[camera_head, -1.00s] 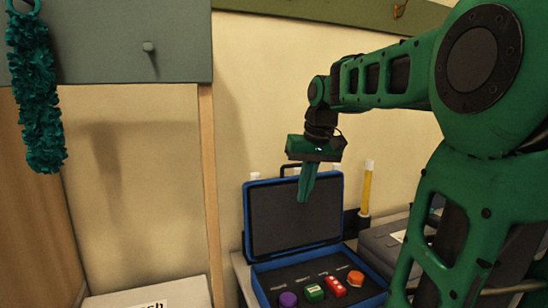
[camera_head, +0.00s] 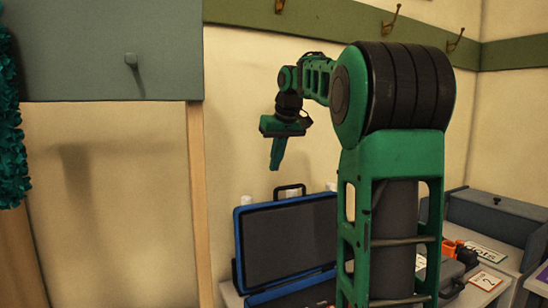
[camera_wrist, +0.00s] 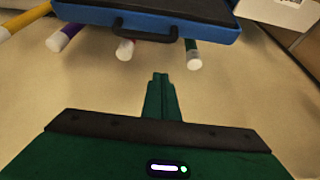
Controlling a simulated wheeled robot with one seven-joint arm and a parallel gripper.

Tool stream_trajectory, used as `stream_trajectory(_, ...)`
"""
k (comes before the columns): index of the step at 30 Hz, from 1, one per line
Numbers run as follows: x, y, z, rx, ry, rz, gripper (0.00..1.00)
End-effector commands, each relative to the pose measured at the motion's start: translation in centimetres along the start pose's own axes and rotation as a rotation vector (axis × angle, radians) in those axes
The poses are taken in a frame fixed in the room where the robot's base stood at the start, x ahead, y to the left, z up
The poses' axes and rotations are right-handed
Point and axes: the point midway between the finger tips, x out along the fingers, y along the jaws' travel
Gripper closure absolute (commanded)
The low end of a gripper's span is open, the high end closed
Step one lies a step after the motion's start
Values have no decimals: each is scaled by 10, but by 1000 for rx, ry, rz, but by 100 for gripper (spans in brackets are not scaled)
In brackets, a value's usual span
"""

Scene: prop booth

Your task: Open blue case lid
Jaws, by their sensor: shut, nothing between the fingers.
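The blue case (camera_head: 240,250) stands on the table with its lid (camera_head: 288,241) raised, dark lining facing me. A black handle (camera_head: 289,191) shows on the lid's upper edge. My arm hides the case's right part, and most of its base is below the head view. My gripper (camera_head: 275,166) is shut and empty, pointing down above the lid and apart from it. In the wrist view the gripper (camera_wrist: 160,78) is shut, with the lid's blue edge (camera_wrist: 215,32) and handle (camera_wrist: 145,33) beyond the fingertips.
A grey box (camera_head: 495,215), an orange item (camera_head: 450,247) and a card marked 2 (camera_head: 485,281) are at the right. Hooks (camera_head: 391,20) line the wall rail. Air around the gripper is clear.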

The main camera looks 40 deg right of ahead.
Motion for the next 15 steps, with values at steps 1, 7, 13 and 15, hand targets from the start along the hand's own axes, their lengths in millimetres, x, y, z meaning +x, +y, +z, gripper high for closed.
stream_trajectory(1,11,-1,0,-1,-3,-2,100)
stream_trajectory(7,48,-1,0,0,-3,-1,100)
stream_trajectory(13,43,0,22,0,1,1,100)
stream_trajectory(15,41,0,28,-1,1,0,100)
